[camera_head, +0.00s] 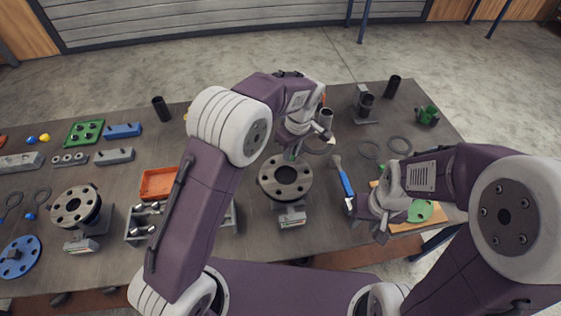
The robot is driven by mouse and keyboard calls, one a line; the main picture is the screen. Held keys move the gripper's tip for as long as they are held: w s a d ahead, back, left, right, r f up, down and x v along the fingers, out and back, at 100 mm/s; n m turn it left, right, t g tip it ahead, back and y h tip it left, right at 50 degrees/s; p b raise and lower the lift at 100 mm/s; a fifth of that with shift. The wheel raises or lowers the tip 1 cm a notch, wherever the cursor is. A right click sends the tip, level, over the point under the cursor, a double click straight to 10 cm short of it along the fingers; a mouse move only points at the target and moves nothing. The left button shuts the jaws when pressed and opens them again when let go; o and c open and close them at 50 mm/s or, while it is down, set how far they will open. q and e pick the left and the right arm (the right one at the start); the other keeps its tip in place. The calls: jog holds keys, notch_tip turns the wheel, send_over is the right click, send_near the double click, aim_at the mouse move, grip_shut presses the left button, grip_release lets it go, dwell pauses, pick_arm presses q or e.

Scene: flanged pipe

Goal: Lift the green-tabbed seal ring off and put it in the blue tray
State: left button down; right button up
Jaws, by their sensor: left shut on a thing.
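My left gripper (292,152) is shut, pointing down just above the back edge of the dark flanged pipe (285,192). A thin dark ring (320,151) shows at its right side and appears to be the seal ring held in the jaws. Its green tab is not clear; a small greenish patch shows between the fingers. The flange's bolt holes and dark bore are bare from above. My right gripper (378,226) hangs low at the right, by the table's front; its fingers are too unclear to judge. I cannot make out a blue tray; my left arm hides part of the table.
An orange tray (158,184) and a grey bin of metal parts (140,222) lie left of my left arm. A blue-handled hammer (344,182) lies right of the flange. Loose rings (399,145) lie farther right. A second flange (75,206) stands at the left.

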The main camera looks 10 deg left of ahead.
pick_arm(q)
jog(key=shift+r, duration=0.15)
notch_tip(320, 180, up, 5)
jog(key=p, duration=0.4)
jog(key=shift+p, duration=0.3)
jog(key=shift+w+d, duration=0.1)
dwell(0.5)
